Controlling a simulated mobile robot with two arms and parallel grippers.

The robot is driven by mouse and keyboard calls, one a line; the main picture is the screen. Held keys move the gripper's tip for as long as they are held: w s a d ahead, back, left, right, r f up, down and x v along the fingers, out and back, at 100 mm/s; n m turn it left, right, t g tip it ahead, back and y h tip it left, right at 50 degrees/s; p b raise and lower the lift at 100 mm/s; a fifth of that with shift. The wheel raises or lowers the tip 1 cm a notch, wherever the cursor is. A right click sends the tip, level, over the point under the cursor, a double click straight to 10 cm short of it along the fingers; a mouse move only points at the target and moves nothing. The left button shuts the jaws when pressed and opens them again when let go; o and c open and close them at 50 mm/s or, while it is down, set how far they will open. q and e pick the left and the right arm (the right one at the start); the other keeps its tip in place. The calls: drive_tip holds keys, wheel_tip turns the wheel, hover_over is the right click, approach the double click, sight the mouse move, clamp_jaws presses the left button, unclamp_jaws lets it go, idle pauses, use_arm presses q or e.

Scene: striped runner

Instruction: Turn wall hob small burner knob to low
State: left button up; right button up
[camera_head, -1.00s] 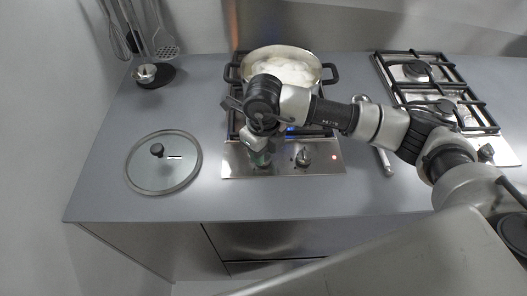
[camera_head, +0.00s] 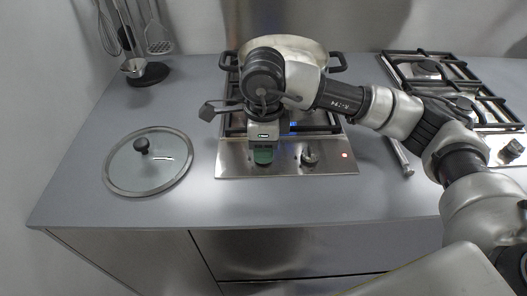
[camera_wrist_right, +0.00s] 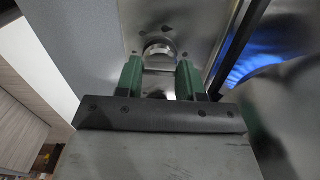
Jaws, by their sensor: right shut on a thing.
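The wall hob's steel control panel (camera_head: 340,163) has a knob (camera_head: 309,157) at its right, standing free. My right gripper (camera_head: 263,157) is over the panel's left side and hides the left knob in the head view. In the right wrist view, the left knob (camera_wrist_right: 160,48) shows as a round metal knob between the two green fingers of my right gripper (camera_wrist_right: 158,66), which is shut on it. The knob's marking cannot be read. My left gripper is in neither view.
A large pot (camera_head: 312,50) stands on the hob behind my wrist, and a blue flame (camera_wrist_right: 250,55) shows beside the gripper. A glass lid (camera_head: 124,165) lies on the counter at left. A second hob (camera_head: 432,72) is at right.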

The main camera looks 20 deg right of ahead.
drive_tip(key=shift+n, duration=0.4)
drive_tip(key=o, duration=0.9)
drive_tip(key=shift+o, duration=0.2)
wheel_tip(320, 180, up, 11)
drive_tip(key=shift+b, duration=0.4)
